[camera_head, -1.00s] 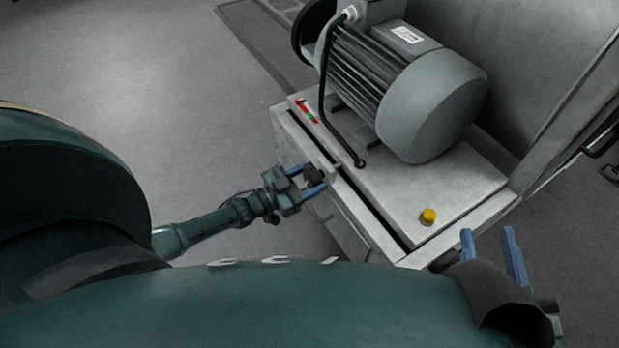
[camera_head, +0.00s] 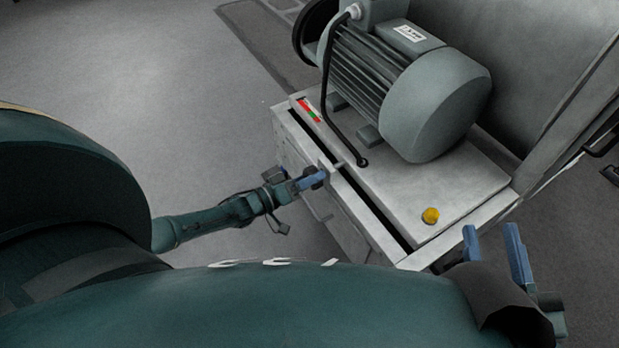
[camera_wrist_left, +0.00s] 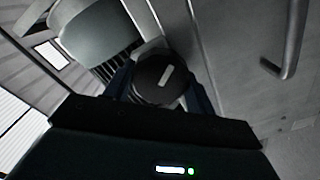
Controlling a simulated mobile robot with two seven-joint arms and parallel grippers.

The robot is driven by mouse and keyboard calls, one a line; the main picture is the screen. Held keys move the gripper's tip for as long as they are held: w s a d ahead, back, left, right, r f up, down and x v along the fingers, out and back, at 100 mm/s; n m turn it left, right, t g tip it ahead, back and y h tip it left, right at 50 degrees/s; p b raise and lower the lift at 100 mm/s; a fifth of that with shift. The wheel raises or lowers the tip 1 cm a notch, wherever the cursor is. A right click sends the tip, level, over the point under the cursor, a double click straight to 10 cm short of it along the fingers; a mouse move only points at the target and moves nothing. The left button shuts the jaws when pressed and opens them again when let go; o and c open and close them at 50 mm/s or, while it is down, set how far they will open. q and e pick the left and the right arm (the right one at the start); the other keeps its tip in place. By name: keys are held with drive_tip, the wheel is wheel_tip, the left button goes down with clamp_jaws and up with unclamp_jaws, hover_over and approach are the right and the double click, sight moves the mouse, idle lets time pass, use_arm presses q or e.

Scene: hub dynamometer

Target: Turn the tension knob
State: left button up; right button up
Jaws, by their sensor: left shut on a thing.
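The tension knob is a round black knob with a light pointer bar on its face (camera_wrist_left: 160,78). It sits on the front of the grey machine cabinet (camera_head: 350,212). My left gripper (camera_head: 312,180) is at the cabinet's front, shut on the knob, with a blue finger on each side of it in the left wrist view (camera_wrist_left: 160,88). In the head view the gripper hides most of the knob. My right gripper (camera_head: 494,255) is open and empty, its two blue fingers apart near the cabinet's front right corner.
A grey electric motor (camera_head: 400,85) with a black cable stands on the cabinet top. A yellow button (camera_head: 430,215) and a red and green indicator (camera_head: 309,109) are on the top. A bar handle (camera_wrist_left: 285,45) sticks out from the cabinet front. Floor at the left is clear.

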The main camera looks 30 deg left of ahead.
use_arm(q)
drive_tip(key=shift+f+n, duration=0.1)
drive_tip(key=shift+n, duration=1.4)
drive_tip(key=shift+s, duration=0.1)
drive_tip(key=o, duration=1)
drive_tip(key=p+v, duration=0.2)
drive_tip(key=v, duration=1.1)
drive_tip(key=shift+a, duration=0.15)
